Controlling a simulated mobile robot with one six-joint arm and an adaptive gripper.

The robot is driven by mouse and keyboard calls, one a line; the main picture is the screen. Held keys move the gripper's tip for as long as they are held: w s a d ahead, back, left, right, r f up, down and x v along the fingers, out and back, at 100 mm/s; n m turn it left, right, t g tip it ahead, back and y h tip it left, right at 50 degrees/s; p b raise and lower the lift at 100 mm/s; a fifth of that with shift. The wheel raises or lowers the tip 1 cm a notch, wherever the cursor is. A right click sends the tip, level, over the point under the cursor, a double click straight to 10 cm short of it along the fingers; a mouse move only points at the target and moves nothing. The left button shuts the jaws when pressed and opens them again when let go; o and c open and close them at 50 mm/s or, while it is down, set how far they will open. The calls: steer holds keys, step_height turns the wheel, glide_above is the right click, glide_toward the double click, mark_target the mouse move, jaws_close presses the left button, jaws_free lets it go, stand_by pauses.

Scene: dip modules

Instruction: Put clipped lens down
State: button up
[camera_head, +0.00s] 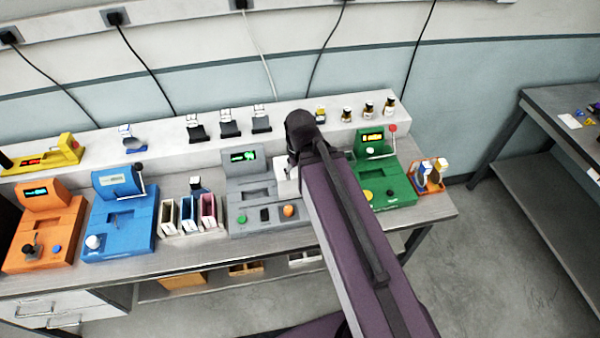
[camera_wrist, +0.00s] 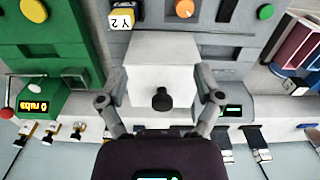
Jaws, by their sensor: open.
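My gripper (camera_wrist: 162,80) is open in the wrist view, its two fingers on either side of a white block (camera_wrist: 150,58) with a black knob. I cannot tell whether the fingers touch the block. A small clip marked "Y 2" (camera_wrist: 122,20), white and yellow, sits just beyond the block's left corner, apart from the fingers. Whether it holds a lens is too small to tell. The grey machine (camera_head: 245,190) with a green display is beside my arm. In the head view my arm hides my fingers and part of this machine.
The green machine (camera_head: 385,180) stands right of my arm, with an orange rack (camera_head: 425,190) of clips beyond it. Left are slotted bins (camera_head: 190,212), the blue machine (camera_head: 120,220) and the orange one (camera_head: 45,235). Several clips and small bottles line the back shelf (camera_head: 285,120).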

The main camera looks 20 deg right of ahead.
steer(key=shift+o, duration=0.5)
steer(key=shift+w+a, duration=0.1)
steer(key=w+a, duration=0.5)
steer(key=a, duration=0.5)
steer(key=w+a+r+p, duration=0.1)
steer(key=w+a, duration=0.4)
steer(key=a, duration=0.6)
steer(key=w+a+r+m+p, duration=0.1)
steer(key=w+a, duration=0.4)
steer(key=a, duration=0.6)
steer(key=shift+w+a, duration=0.15)
steer(key=shift+w, duration=0.05)
